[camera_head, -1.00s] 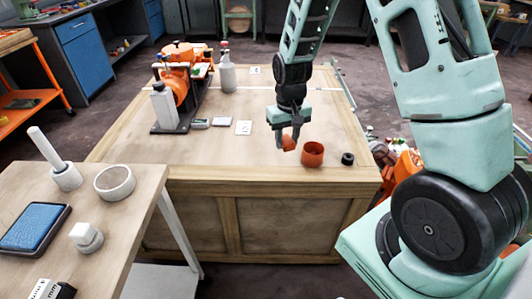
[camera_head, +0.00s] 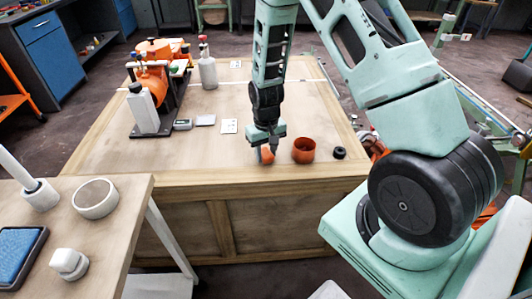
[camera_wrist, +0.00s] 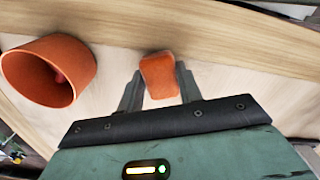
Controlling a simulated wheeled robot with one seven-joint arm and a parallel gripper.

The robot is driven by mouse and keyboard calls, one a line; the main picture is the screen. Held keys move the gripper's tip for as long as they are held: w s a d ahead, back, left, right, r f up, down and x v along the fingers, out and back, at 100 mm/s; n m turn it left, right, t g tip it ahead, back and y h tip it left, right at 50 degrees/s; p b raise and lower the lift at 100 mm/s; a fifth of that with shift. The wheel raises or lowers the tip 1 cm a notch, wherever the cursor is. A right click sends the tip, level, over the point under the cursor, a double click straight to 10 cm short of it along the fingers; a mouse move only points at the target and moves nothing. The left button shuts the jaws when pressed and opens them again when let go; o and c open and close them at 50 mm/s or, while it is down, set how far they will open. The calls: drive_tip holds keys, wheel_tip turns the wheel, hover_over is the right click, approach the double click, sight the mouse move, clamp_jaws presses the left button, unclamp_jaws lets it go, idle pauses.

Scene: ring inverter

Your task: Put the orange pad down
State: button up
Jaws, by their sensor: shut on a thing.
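The orange pad (camera_wrist: 159,75) is a small rounded block between the two fingers of my gripper (camera_wrist: 160,88) in the wrist view. My gripper (camera_head: 262,153) is shut on the pad, which also shows low beside a finger in the head view (camera_head: 267,157). It is close above the wooden table (camera_head: 205,160), near the front edge. I cannot tell whether the pad touches the tabletop. An orange cup (camera_head: 304,151) stands just to the right of my gripper. In the wrist view the cup (camera_wrist: 48,70) is at the left, apart from the pad.
A small black ring (camera_head: 339,153) lies right of the cup. A side table (camera_head: 125,195) at left holds a white ring (camera_head: 96,198). Bare table lies left of my gripper.

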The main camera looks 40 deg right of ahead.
drive_tip(key=shift+f, duration=0.25)
drive_tip(key=shift+f, duration=0.1)
drive_tip(key=o, duration=1)
